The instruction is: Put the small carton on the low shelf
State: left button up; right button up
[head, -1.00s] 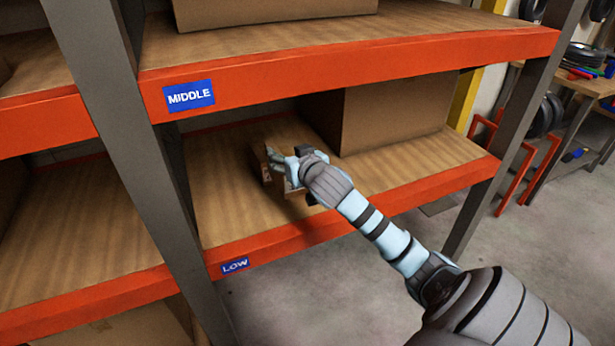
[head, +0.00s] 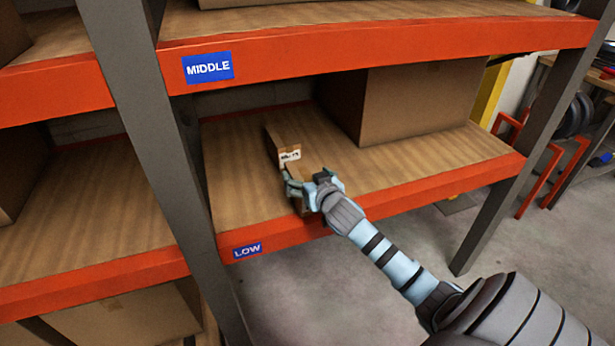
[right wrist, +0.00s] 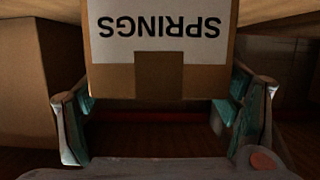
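The small carton (head: 283,142) stands on the low shelf (head: 240,195), left of a big carton and a little back from the front edge. Its white label faces out and reads SPRINGS, upside down, in the right wrist view (right wrist: 158,62). My right gripper (head: 303,186) is just in front of the carton near the shelf's front edge. In the right wrist view its fingers (right wrist: 160,115) are spread wide, at either side of the carton's near end, with empty space between them. My left gripper is not in view.
A big carton (head: 415,105) stands behind and right on the same shelf. The middle shelf's orange beam (head: 380,60) runs above my arm. A grey upright (head: 155,130) is on the left. The low shelf is bare left of the small carton.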

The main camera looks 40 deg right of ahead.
jog(key=shift+r, duration=0.1)
jog(key=p+v, duration=0.3)
jog(key=v, duration=0.9)
jog(key=s+d+f+n+g+y, duration=0.1)
jog(key=s+f+g, duration=0.4)
jog(key=f, duration=1)
jog(key=s+d+f+n+g, duration=0.15)
jog(key=s+f, duration=0.45)
jog(key=f, duration=1)
jog(key=s+a+f+g+y, duration=0.1)
jog(key=s+a+f, duration=0.3)
jog(key=s, duration=0.4)
jog(key=s+a+f+n+g+y, duration=0.1)
jog(key=s+a+f+g, duration=0.2)
jog(key=s+a+f, duration=0.2)
jog(key=s+a+f+g+y, duration=0.1)
jog(key=s+a+f, duration=0.4)
jog(key=s, duration=0.8)
notch_tip(320, 180, down, 3)
jog(key=shift+f+n+g, duration=0.15)
jog(key=shift+n+g, duration=0.2)
jog(key=shift+g, duration=0.2)
jog(key=shift+s, duration=0.2)
